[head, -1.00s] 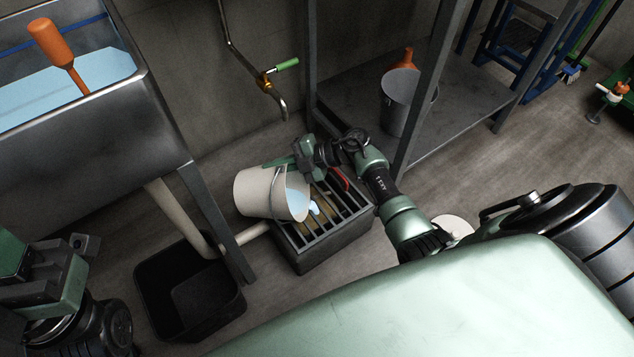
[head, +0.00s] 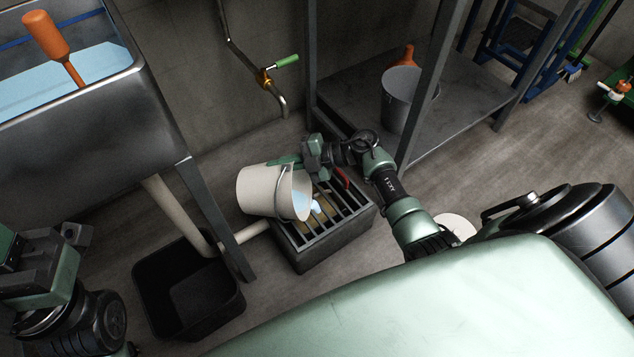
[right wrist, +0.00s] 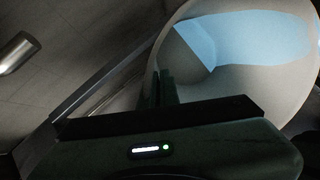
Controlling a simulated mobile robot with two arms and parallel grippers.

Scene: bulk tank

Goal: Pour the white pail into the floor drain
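The white pail (head: 262,190) is tilted on its side, its mouth facing right over the near-left part of the floor drain (head: 345,229), a dark slatted grate on a raised block. Light blue liquid shows inside the pail, and a pale blue patch (head: 316,207) shows at the grate just beyond its lip. My right gripper (head: 286,162) is at the pail's upper rim, shut on it; in the right wrist view the fingers (right wrist: 165,88) meet the rim, with blue liquid inside the pail. My left gripper (head: 72,262) is at the lower left, away from the pail; its fingertips are unclear.
A black bin (head: 190,300) stands left of the drain, beneath a steel tank (head: 90,110) holding blue liquid and an orange-handled tool (head: 48,38). A tap with a green lever (head: 286,61) is on the wall. A grey bucket (head: 400,98) stands on the low shelf (head: 455,95).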

